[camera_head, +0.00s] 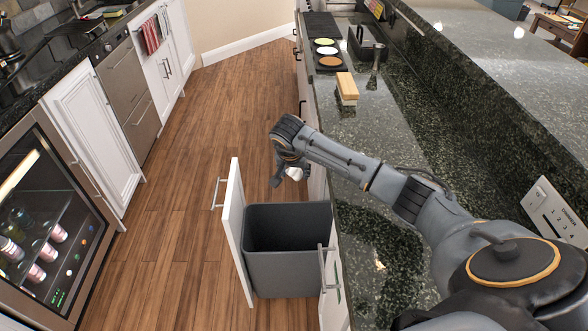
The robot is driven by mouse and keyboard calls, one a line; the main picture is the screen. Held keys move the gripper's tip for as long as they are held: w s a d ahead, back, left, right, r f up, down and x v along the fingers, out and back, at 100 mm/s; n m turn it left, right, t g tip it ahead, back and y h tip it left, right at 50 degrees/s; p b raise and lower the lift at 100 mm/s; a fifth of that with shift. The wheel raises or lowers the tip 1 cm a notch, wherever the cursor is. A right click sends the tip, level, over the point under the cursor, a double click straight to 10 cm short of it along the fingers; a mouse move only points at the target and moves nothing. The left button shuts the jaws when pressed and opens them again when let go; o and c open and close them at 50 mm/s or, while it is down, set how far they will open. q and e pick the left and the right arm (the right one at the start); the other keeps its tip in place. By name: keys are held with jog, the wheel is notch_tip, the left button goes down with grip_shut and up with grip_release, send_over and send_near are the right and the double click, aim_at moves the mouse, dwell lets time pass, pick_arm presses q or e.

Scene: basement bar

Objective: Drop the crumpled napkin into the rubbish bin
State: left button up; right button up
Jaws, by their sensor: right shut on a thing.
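The crumpled napkin (294,174) is a small white lump held in my right gripper (289,177). The gripper points down beside the counter edge, its fingers partly hidden behind the wrist. The rubbish bin (290,268) is a dark grey open tub in a pulled-out white cabinet drawer below. The napkin shows just above the bin's far rim in the picture, and I cannot tell whether it is over the opening. The bin's inside looks dark and empty where it shows. My left gripper is not in view.
The white drawer front (235,228) stands on the bin's left side. The dark stone counter (370,115) runs along the right, with a wooden brush block (347,88) and a black tray of coloured discs (328,50). The wooden floor (190,180) is clear. A glass-door drinks fridge (45,225) stands left.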

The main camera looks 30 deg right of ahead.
jog(key=shift+f+b, duration=0.45)
jog(key=shift+f, duration=0.6)
jog(key=o, duration=0.8)
jog(key=shift+r, duration=0.25)
jog(key=v, duration=1.1)
jog(key=shift+s+a+r, duration=0.2)
jog(key=shift+r, duration=0.05)
